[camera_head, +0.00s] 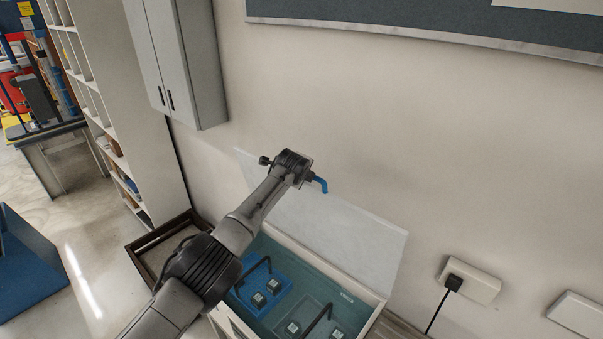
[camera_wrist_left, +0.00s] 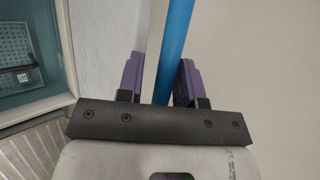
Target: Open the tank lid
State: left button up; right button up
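The tank (camera_head: 375,320) stands low against the wall with its pale lid (camera_head: 350,235) raised, tilted up and back towards the wall. The tank's inside is uncovered. A blue handle (camera_head: 321,184) sticks out by the lid's upper part, beside my left gripper (camera_head: 306,172). In the left wrist view the blue handle (camera_wrist_left: 176,45) runs between the two purple fingers of my left gripper (camera_wrist_left: 158,80). The fingers are apart, with a visible gap between the left finger and the handle. The lid's edge (camera_wrist_left: 141,30) shows beside the handle. My right gripper is out of view.
Inside the tank are a blue tray (camera_head: 283,280) and black-handled racks (camera_head: 318,322). A grey wall cabinet (camera_head: 185,60) hangs at upper left, above a dark-rimmed box (camera_head: 140,245). A socket with a plug (camera_head: 470,281) is on the wall at right.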

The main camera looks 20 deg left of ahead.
pick_arm(q)
jog(key=shift+o, duration=0.7)
jog(key=shift+d+r, duration=0.1)
jog(key=shift+r, duration=0.1)
jog(key=b+v, duration=0.1)
jog(key=v, duration=1.2)
jog(key=shift+s, duration=0.3)
